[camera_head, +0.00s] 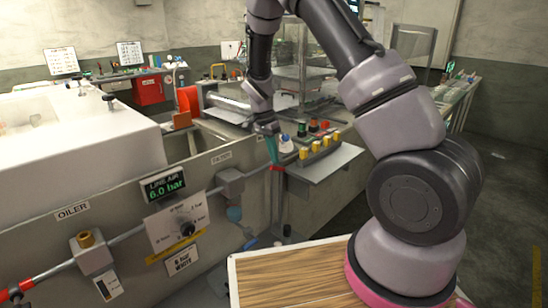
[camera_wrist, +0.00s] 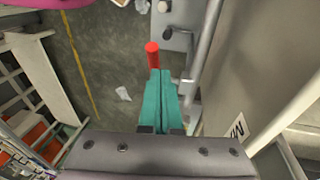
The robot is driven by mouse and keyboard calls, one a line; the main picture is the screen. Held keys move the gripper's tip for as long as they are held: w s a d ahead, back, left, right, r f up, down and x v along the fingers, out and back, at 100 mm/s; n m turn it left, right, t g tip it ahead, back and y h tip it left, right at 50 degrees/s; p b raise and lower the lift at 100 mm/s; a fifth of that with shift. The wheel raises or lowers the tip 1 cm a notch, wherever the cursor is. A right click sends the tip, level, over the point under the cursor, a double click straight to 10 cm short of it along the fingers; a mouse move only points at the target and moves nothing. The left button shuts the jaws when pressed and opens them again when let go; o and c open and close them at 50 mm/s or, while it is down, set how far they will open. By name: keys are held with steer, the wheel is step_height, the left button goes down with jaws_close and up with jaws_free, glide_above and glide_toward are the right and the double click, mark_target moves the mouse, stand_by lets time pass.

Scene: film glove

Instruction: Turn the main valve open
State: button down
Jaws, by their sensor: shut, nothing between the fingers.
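My gripper (camera_head: 275,160) is in the middle of the head view, with its teal fingers pressed together and pointing down, in front of the bench's side panel. A red handle (camera_head: 278,168) shows right at the fingertips. In the wrist view the shut fingers (camera_wrist: 157,74) point at this red cylindrical handle (camera_wrist: 152,55), which stands at their tips and not between them. Whether they touch it I cannot tell. I take it to be the main valve's handle; the valve body is mostly hidden.
A pipe runs along the panel past a grey box (camera_head: 230,182) and a dial plate (camera_head: 176,222). The air display (camera_head: 163,185) reads 6.0 bar. A shelf with yellow knobs (camera_head: 325,165) is close right of my gripper. A wooden-topped surface (camera_head: 290,278) lies in front.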

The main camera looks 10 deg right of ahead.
mark_target(274, 167)
steer(key=shift+s+a+f, duration=0.15)
steer(key=shift+s+f, duration=0.05)
steer(key=shift+s, duration=0.05)
stand_by(0.3)
steer(key=shift+s+a+f+t+h, duration=0.3)
steer(key=shift+a+f+t+h, duration=0.1)
steer(key=shift+a+f+h, duration=0.15)
steer(key=shift+s+a+f+t+h, duration=0.3)
steer(key=shift+a+f+t+h, duration=0.1)
steer(key=shift+f+h, duration=0.25)
steer(key=shift+s+f, duration=0.1)
stand_by(0.3)
